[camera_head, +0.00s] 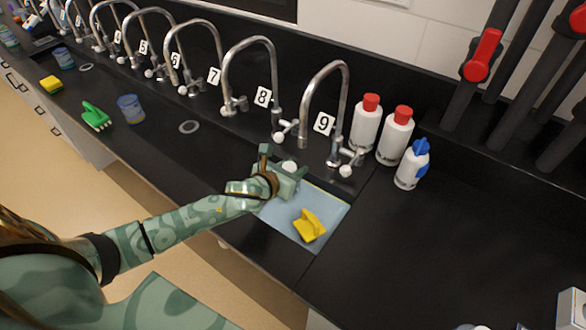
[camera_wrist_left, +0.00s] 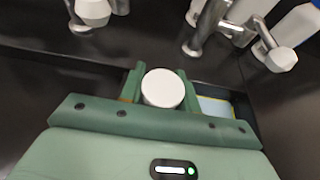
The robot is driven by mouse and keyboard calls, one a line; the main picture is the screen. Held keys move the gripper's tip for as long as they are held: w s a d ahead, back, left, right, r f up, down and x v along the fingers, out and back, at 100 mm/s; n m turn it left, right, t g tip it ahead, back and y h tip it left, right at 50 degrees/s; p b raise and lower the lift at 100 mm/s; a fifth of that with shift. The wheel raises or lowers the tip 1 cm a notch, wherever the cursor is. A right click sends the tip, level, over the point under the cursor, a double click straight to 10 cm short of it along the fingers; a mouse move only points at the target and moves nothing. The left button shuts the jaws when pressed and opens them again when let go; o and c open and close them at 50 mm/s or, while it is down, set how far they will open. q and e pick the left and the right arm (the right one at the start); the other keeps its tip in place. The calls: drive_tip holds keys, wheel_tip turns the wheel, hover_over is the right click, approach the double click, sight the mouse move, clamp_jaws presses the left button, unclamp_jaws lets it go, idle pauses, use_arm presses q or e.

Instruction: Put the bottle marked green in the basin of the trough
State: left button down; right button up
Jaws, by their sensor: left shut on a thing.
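My left gripper (camera_head: 279,181) is over the back left part of the trough's basin (camera_head: 273,222), which has a light blue floor. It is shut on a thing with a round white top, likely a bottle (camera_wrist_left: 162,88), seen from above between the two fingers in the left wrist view. The white top also shows in the head view (camera_head: 289,167). Its body is hidden by the gripper, and no green mark shows. I cannot tell whether it touches the basin floor. My right gripper is not in view.
A yellow thing (camera_head: 309,226) lies in the basin. Tap 9 (camera_head: 325,95) and tap 8 (camera_head: 250,75) rise behind. Two red-capped bottles (camera_head: 366,122) (camera_head: 396,136) and a blue-topped bottle (camera_head: 412,164) stand right of the taps.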

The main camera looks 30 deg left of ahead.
use_arm(q)
drive_tip(key=shift+f, duration=0.1)
drive_tip(key=c, duration=1)
unclamp_jaws()
drive_tip(key=shift+s+r, duration=0.25)
drive_tip(key=shift+s, duration=0.05)
drive_tip(key=p+v, duration=0.2)
drive_tip(key=v, duration=0.9)
drive_tip(key=shift+s+r+p, duration=0.1)
drive_tip(key=shift+s+p, duration=0.05)
drive_tip(key=shift+p, duration=0.15)
